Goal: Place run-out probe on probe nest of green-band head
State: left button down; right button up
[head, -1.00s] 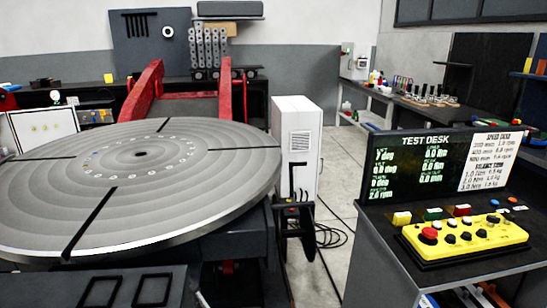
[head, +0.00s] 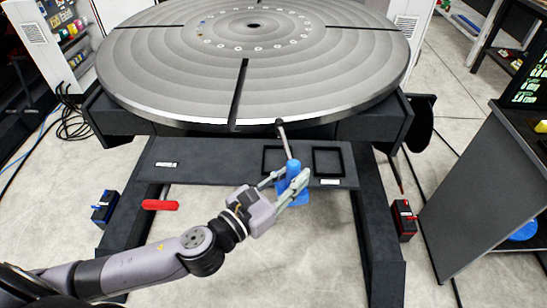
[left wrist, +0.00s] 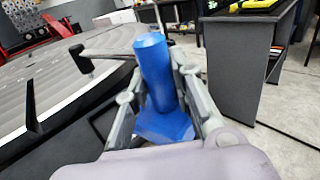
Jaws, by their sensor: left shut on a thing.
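The run-out probe is a blue body (head: 292,169) with a thin grey rod and a dark tip, in the middle of the head view. My left gripper (head: 296,184) is shut around the blue body and holds it near the tray. The rod points up in the picture, and its tip shows close to the round table's front rim; I cannot tell if they touch. In the left wrist view the blue body (left wrist: 154,70) stands between the fingers, its rod reaching left. I see no green-band head. My right gripper is not in view.
The big round grooved table (head: 190,60) fills the back. A dark tray (head: 220,172) with two square recesses lies in front. A blue-marked box (head: 104,207) stands left, a red-marked one (head: 405,219) right, and a red handle (head: 160,205) left. The test desk is at right.

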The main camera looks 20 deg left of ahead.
pick_arm(q)
jog(key=w, duration=0.1)
jog(key=w+d+r+m+h, duration=0.1)
jog(key=w+r+g+h, duration=0.1)
jog(key=shift+w+d+r+m, duration=0.15)
jog(key=shift+d+r+m, duration=0.05)
jog(key=shift+d+m, duration=0.2)
jog(key=w+a+r+m+g+h, duration=0.1)
jog(key=w+a+r+h, duration=0.15)
jog(key=w, duration=0.25)
notch_tip(320, 180, up, 8)
jog(key=y+p, duration=0.1)
send_over(277, 164)
jog(key=shift+f+b, duration=1.7)
jog(key=shift+f, duration=8.1)
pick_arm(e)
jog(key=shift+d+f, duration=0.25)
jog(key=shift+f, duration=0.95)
